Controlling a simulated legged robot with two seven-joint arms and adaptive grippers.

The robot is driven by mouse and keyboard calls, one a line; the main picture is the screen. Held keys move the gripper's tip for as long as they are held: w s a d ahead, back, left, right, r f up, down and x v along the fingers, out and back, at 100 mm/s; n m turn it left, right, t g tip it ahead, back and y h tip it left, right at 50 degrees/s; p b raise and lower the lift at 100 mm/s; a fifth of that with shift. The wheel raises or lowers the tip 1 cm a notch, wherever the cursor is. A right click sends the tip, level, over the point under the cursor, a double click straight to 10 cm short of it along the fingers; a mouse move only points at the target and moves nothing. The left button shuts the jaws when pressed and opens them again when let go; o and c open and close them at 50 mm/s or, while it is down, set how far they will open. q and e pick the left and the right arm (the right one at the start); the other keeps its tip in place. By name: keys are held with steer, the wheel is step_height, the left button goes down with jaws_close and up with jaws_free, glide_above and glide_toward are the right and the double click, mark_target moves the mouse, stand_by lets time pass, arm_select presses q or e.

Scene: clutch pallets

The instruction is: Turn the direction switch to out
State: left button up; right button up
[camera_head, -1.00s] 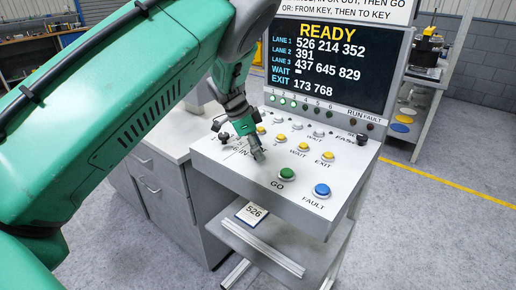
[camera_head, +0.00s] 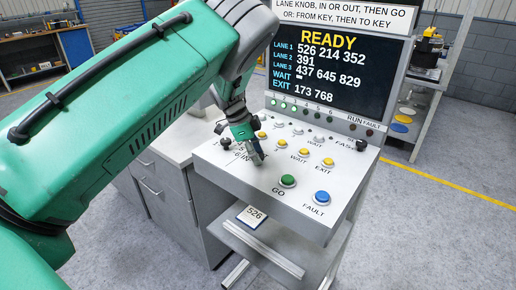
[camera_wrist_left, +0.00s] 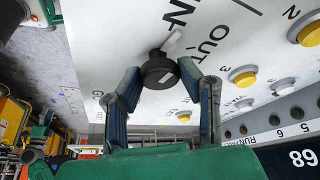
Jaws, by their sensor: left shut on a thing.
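The direction switch (camera_wrist_left: 159,72) is a round black knob with a white pointer on the white panel in the left wrist view. Its pointer leans toward the IN label (camera_wrist_left: 180,15); the OUT label (camera_wrist_left: 213,38) is to the right of it. My left gripper (camera_wrist_left: 163,76) has a finger on each side of the knob and is shut on it. In the head view my left gripper (camera_head: 258,156) reaches down to the left part of the panel and hides the switch there. My right gripper is not in view.
The sloped console panel (camera_head: 262,190) has a green GO button (camera_head: 288,181), a blue FAULT button (camera_head: 322,197) and several yellow buttons. Another black knob (camera_head: 226,143) stands left of my gripper. The screen (camera_head: 327,68) reads READY. A 526 card (camera_head: 253,216) lies on the shelf below.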

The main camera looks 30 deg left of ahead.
arm_select(q)
steer(key=shift+w+a+r+m+g+p, duration=0.15)
steer(key=shift+r+m+g+p, duration=0.15)
steer(key=shift+m+p, duration=0.6)
steer(key=m+g+p, duration=0.1)
steer(key=m, duration=0.1)
steer(key=shift+f+m+h, duration=0.15)
steer(key=shift+m+h, duration=0.15)
steer(key=shift+m, duration=0.1)
steer(key=shift+w+m+g, duration=0.1)
steer(key=shift+m+g, duration=0.3)
steer(key=shift+m, duration=0.8)
steer(key=shift+m+g, duration=0.5)
steer(key=shift+m, duration=0.8)
steer(key=shift+w, duration=0.1)
steer(key=o, duration=1.1)
steer(key=shift+o, duration=0.2)
steer(key=shift+f, duration=0.1)
